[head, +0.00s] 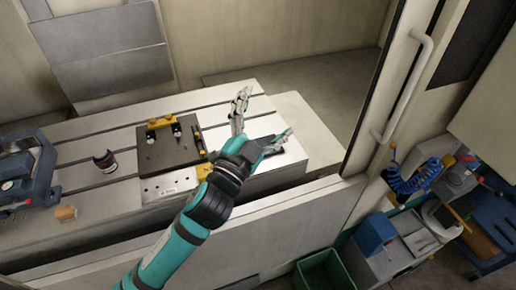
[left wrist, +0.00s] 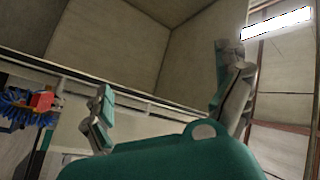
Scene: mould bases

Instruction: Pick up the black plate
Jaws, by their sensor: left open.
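The black plate (head: 163,153) lies flat on the slotted table in the head view, with yellow clamp pieces at its back edge and a silver block (head: 168,187) at its front edge. My left gripper (head: 265,115) is to the right of the plate, over the table's right part. Its fingers are spread wide with nothing between them. It also shows open and empty in the left wrist view (left wrist: 163,70), facing the enclosure walls; the plate is not seen there. My right gripper is in neither view.
A blue-grey device (head: 28,170) and a dark cylindrical part (head: 105,161) stand left of the plate. A door frame with a white handle (head: 406,85) rises at right. A green bin (head: 322,270) and a coiled blue hose (head: 414,178) are outside the enclosure.

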